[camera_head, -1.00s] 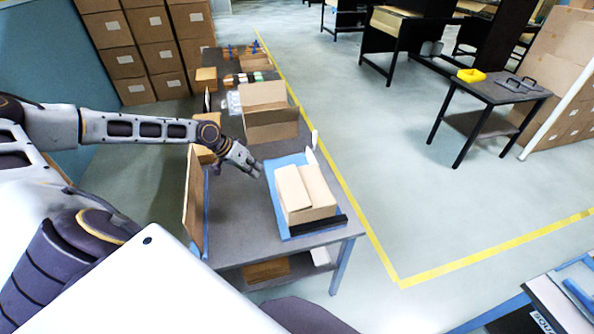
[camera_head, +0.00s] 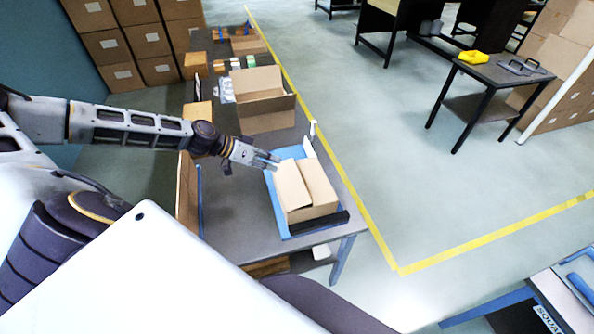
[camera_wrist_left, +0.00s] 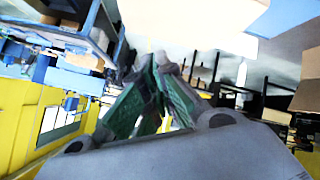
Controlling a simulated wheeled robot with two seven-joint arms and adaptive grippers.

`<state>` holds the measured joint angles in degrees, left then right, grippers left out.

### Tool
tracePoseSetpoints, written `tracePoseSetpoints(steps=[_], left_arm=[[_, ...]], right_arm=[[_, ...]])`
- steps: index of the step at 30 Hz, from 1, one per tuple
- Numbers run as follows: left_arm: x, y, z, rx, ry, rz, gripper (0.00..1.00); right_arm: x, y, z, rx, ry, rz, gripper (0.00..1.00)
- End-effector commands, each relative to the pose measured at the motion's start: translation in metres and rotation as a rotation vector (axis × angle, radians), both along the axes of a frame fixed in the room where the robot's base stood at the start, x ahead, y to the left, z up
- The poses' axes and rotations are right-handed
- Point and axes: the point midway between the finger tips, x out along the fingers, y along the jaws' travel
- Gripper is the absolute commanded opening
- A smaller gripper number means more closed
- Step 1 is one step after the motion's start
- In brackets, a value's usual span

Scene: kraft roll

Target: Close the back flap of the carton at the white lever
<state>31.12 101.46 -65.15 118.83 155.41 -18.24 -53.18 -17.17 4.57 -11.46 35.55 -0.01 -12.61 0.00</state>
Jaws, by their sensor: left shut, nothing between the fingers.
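The carton (camera_head: 318,188) sits on a blue mat (camera_head: 277,205) on the grey table, with its long top panels lying about flat. The white lever (camera_head: 313,128) stands upright just behind it. I cannot make out the back flap clearly. My left gripper (camera_head: 278,160) is shut and empty, just beyond the carton's back left corner; I cannot tell if it touches. In the left wrist view the two green-padded fingers (camera_wrist_left: 163,62) meet at their tips, and a pale surface (camera_wrist_left: 190,22) fills the top. My right gripper is not in view.
A larger open carton (camera_head: 265,115) stands farther back on the same table (camera_head: 238,215). A black bar (camera_head: 318,223) lies along the mat's front edge. A brown board (camera_head: 187,200) stands at the table's left side.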

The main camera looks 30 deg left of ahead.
Motion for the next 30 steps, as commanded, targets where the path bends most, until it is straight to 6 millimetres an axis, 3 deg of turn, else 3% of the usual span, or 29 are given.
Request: tracePoseSetpoints(steps=[15,30], left_arm=[[0.013,0.009,0.004,0.275,-0.28,-0.207,0.0],[0.013,0.009,0.004,0.329,-0.328,-0.262,0.0]], right_arm=[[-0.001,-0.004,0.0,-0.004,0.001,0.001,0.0],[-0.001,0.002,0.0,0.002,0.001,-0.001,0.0]])
